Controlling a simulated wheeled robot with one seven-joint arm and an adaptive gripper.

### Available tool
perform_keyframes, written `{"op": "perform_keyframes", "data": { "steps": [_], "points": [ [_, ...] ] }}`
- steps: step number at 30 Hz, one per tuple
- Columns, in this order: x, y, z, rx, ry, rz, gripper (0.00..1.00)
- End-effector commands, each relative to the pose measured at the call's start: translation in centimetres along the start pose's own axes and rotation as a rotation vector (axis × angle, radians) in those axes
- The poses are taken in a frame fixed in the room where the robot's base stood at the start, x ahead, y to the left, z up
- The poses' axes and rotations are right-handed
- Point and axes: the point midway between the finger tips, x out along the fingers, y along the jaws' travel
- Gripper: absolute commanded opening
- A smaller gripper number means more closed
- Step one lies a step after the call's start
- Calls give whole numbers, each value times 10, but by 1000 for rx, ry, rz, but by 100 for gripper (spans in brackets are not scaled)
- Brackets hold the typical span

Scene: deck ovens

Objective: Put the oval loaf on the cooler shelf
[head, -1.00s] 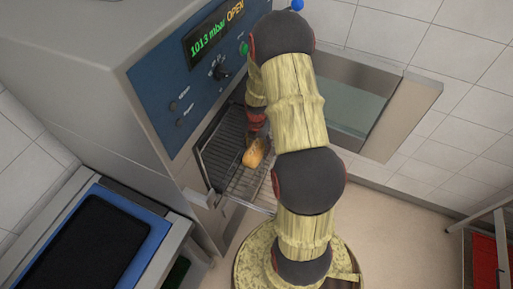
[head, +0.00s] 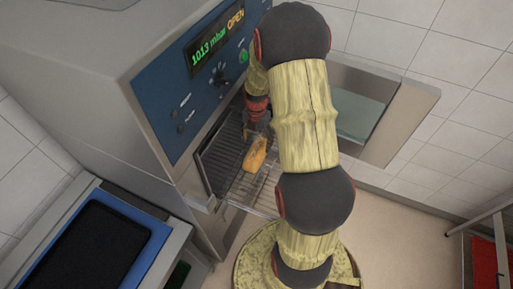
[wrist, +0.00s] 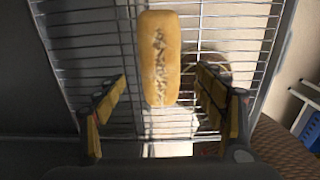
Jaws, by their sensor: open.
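In the head view my gripper (head: 262,122) is small and partly hidden by my arm, just behind the loaf.
The cooler (head: 165,125) has a blue panel reading "1013 mbar OPEN". A dark tray in a blue frame (head: 136,252) stands at the lower left. A steel-framed wall opening (head: 405,125) is behind my arm. A red-panelled rack (head: 484,258) is at the right edge; floor is free before it.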

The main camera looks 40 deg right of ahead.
Motion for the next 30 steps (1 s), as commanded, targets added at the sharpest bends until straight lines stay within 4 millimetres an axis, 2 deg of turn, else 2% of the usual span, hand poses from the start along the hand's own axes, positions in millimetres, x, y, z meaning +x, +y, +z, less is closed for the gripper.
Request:
{"op": "perform_keyframes", "data": {
  "steps": [3, 9, 30],
  "points": [
    [-21, 0, 0, 0, -2, 1, 70],
    [-37, 0, 0, 0, 0, 0, 70],
    [-38, 0, 0, 22, 1, -1, 70]
  ]
}}
